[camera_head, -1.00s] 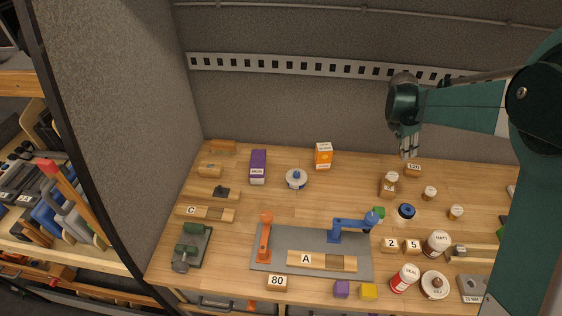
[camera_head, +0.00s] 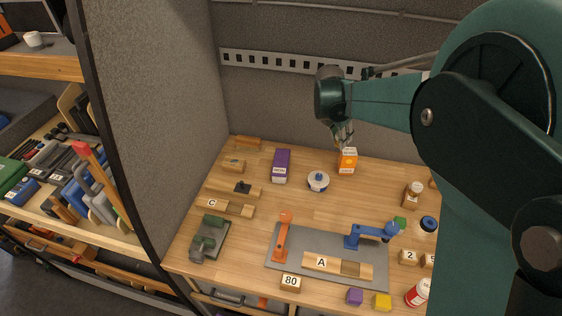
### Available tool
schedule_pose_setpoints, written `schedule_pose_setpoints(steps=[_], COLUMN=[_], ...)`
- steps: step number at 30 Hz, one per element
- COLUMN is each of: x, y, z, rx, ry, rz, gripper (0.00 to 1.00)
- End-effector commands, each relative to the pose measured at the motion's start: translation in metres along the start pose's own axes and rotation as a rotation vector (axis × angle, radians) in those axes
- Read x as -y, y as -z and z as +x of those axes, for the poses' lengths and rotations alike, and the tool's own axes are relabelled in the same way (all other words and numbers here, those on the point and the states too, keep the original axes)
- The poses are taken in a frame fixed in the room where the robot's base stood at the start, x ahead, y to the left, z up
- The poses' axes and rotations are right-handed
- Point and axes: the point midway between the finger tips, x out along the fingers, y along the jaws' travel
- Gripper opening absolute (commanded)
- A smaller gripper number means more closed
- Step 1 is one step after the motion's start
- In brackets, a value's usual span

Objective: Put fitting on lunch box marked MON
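I cannot find a readable MON mark or clearly pick out a lunch box or the fitting. A purple box (camera_head: 281,166) stands at the back left of the wooden bench, its small label unreadable. An orange and white carton (camera_head: 347,162) stands to its right, its label also unreadable. A round white thing with a blue top (camera_head: 318,181) sits between and in front of them. My gripper (camera_head: 343,142) hangs pointing down, just above the orange carton in the picture. I cannot tell their distance in depth. I see nothing clearly in its fingers, whose opening is too small to judge.
A grey mat (camera_head: 285,259) holds an orange lever (camera_head: 282,240), a blue arm-like piece (camera_head: 368,233) and wooden block A (camera_head: 321,262). A green clamp-like device (camera_head: 209,239) stands at the left. My arm hides the right side. A grey partition (camera_head: 150,110) bounds the left.

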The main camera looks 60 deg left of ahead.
Motion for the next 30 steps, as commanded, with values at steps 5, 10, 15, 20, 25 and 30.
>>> schedule_pose_setpoints(steps=[5,10,15,20,25,30], x=[-0.045,-0.083,-0.113,-0.130,-0.138,-0.139], y=[0.043,0.084,0.119,0.142,0.153,0.154], z=[-0.022,-0.043,-0.061,-0.072,-0.078,-0.078], rx=[0.003,0.008,0.011,0.014,0.016,0.016], ry=[-0.041,-0.078,-0.110,-0.130,-0.140,-0.140], rz=[-0.103,-0.196,-0.276,-0.325,-0.348,-0.351], gripper=[0.11,0.11,0.11,0.11,0.11,0.11])
